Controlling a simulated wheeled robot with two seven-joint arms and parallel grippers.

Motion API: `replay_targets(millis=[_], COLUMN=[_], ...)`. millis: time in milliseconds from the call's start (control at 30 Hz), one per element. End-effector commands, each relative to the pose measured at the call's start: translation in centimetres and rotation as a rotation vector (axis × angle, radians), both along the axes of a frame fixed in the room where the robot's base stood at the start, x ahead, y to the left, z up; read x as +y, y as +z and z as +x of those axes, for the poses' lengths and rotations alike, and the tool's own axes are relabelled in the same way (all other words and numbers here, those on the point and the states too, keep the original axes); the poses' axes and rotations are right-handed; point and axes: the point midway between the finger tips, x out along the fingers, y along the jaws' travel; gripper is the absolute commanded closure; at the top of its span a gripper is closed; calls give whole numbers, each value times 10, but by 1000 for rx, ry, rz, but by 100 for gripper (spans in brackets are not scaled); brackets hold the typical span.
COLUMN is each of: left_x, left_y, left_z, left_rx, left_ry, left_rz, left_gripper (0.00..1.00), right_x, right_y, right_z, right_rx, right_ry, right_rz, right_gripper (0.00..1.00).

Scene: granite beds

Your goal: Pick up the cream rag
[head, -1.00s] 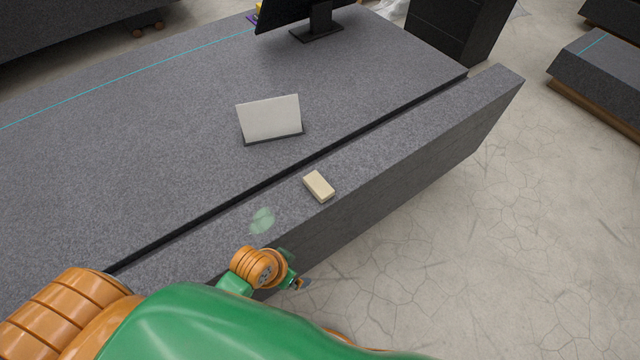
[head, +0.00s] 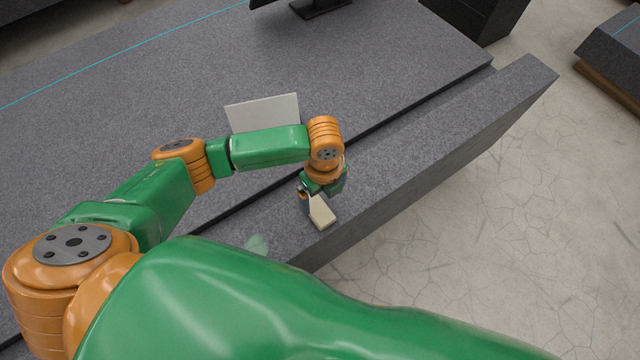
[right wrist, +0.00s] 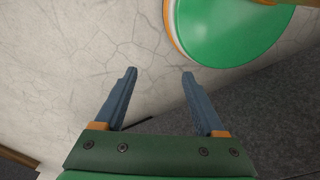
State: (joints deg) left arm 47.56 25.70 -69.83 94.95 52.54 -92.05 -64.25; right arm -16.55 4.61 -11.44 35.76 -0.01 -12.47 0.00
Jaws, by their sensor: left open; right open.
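The cream rag (head: 322,213) is a small folded block lying on the narrow front granite ledge in the head view. My left gripper (head: 311,203) is over the rag's far left end, pointing down, with its jaws open. The gripper and wrist hide part of the rag, and I cannot tell whether the fingers touch it. My right gripper (right wrist: 159,75) is open and empty in the right wrist view, with bare floor and a granite side behind it.
A light grey panel on a stand (head: 263,112) stands on the main granite bed (head: 400,60), partly behind my left arm. A dark gap runs between bed and ledge. Cracked floor (head: 500,220) is clear at right.

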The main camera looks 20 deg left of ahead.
Motion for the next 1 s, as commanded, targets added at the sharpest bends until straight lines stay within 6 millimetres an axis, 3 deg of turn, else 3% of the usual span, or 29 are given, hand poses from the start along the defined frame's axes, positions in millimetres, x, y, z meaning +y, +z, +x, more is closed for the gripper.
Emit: replay_targets(millis=[300,567,900,1000], left_x=[0,-1,-1,-1], left_y=[-58,-63,-63,-63], left_z=[2,2,2,2], left_rx=[1,-2,-2,-2], left_ry=[1,1,1,1], left_rz=[-1,-3,-3,-3], left_gripper=[3,3,91,92], right_x=[-1,0,0,0], right_y=[-8,-7,-7,-7], right_z=[-16,-10,-9,-9], right_rx=[30,18,17,17], right_ry=[0,0,0,0], right_rz=[-2,-1,-1,-1], right_gripper=[28,28,28,28])
